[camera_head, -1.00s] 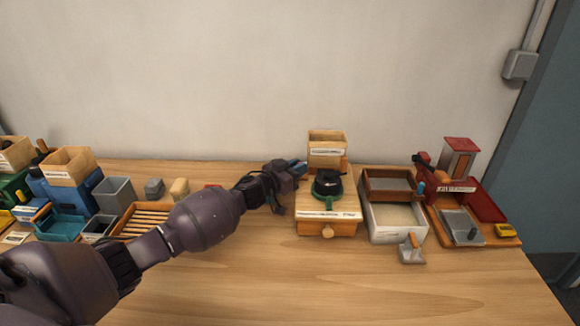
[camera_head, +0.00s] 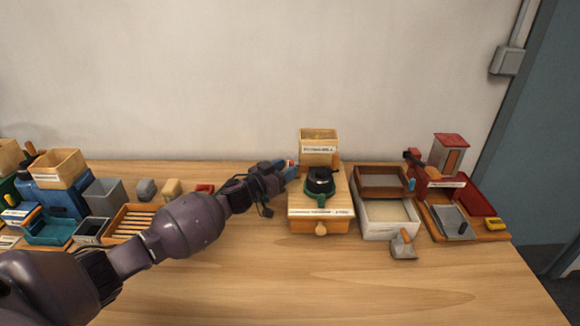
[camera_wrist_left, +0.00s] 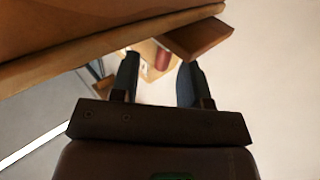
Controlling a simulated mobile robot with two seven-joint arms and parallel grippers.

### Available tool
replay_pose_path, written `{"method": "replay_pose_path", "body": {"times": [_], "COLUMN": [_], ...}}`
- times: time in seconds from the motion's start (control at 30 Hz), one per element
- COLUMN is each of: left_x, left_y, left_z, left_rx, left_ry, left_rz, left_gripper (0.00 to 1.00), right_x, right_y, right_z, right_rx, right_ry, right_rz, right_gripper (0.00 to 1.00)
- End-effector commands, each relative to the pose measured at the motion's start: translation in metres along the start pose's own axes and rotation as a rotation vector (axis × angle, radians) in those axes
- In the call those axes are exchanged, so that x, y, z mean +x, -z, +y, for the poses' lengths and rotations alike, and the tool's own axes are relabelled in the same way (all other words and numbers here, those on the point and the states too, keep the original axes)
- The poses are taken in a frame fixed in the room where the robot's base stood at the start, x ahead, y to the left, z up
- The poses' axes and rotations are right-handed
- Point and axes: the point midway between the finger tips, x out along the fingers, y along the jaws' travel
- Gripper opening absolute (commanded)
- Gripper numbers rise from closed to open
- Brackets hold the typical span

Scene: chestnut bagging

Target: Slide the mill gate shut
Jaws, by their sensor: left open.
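The mill is a pale wooden box (camera_head: 300,212) with a drawer knob in front, a black and green grinder (camera_head: 321,182) on top and a wooden hopper (camera_head: 318,150) at the back. My left gripper (camera_head: 291,168) is open at the mill's back left side, beside the hopper. A small red-orange spot shows at its fingertips in the head view. In the left wrist view, the gripper (camera_wrist_left: 158,80) has its fingers apart, with a red round piece (camera_wrist_left: 163,58) beyond them and a brown wooden part (camera_wrist_left: 200,36) close above. I cannot tell which part is the gate. My right gripper is not in view.
Right of the mill stand a sieve and white tray (camera_head: 390,229), a small scoop (camera_head: 403,246) and a red machine (camera_head: 447,165). Left are a slatted wooden tray (camera_head: 139,224), grey bins and a blue machine (camera_head: 62,195). The front tabletop (camera_head: 330,285) is clear.

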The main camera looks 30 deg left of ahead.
Motion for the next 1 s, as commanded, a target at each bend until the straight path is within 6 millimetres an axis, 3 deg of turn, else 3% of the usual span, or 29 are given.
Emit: {"method": "replay_pose_path", "body": {"times": [0.3,0.5,1.0], "left_x": [-0.054,-0.075,-0.083], "left_y": [0.000,0.000,0.001], "left_z": [0.000,0.001,0.001], "left_rx": [0.001,0.000,0.002], "left_ry": [-0.001,-0.001,-0.002], "left_rz": [-0.001,0.000,0.000], "left_gripper": [0.42,0.42,0.42], "right_x": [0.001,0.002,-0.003], "right_y": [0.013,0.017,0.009], "right_z": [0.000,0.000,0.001], "right_rx": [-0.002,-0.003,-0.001], "right_ry": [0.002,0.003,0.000], "right_rz": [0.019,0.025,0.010], "right_gripper": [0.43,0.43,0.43]}}
